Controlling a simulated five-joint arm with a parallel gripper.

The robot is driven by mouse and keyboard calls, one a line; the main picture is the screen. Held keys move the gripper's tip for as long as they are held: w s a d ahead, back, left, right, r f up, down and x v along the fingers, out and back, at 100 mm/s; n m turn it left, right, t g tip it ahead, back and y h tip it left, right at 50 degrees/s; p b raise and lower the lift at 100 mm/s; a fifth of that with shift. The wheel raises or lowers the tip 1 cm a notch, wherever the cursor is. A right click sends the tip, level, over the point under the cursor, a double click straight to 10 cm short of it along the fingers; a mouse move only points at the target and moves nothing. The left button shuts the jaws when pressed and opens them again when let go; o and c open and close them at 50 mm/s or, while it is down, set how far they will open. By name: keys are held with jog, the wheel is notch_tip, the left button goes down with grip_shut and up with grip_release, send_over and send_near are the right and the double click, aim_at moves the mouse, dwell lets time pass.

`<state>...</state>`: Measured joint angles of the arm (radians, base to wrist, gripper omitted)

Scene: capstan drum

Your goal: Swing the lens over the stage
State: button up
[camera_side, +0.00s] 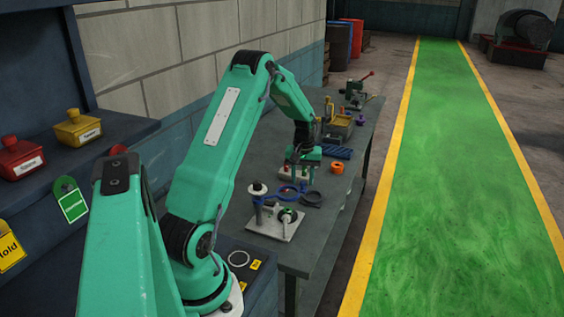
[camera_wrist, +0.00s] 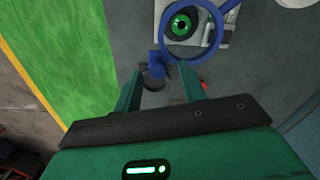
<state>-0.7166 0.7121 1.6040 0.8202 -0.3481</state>
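A blue-rimmed lens (camera_side: 288,190) sits on a swing arm beside a post with a white top (camera_side: 257,187), on a pale base plate (camera_side: 272,229). The stage with a green ring (camera_side: 288,215) stands on the same plate, nearer the side camera than the lens. In the wrist view the lens (camera_wrist: 221,30) frames the green ring (camera_wrist: 182,25) along that line of sight. My gripper (camera_side: 303,160) points down beyond the lens. In the wrist view my gripper (camera_wrist: 162,76) is open, with the lens's blue handle (camera_wrist: 158,66) between the fingertips and gaps on both sides.
A dark ring (camera_side: 313,199) lies beside the lens. An orange ring (camera_side: 337,168), a blue rack (camera_side: 337,152) and a purple knob (camera_side: 361,119) stand farther along the bench. A box with buttons (camera_side: 287,173) is close behind. The bench's right edge is nearby.

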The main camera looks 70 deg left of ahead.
jog(key=shift+r, duration=0.15)
jog(key=shift+r, duration=3.75)
jog(key=shift+d, duration=0.1)
jog(key=s+d+r+m+t+y, duration=0.1)
jog(key=d+r+m, duration=0.2)
jog(key=d+r, duration=0.5)
jog(key=s+d+r+m+t, duration=0.15)
jog(key=d+r, duration=0.35)
jog(key=d, duration=0.5)
jog(key=s+d+r+m+t+h, duration=0.1)
jog(key=s+d+m, duration=0.6)
jog(key=s+d, duration=0.7)
jog(key=shift+d+r+m+t, duration=0.35)
jog(key=shift+d+r+t, duration=0.4)
jog(key=shift+t, duration=0.3)
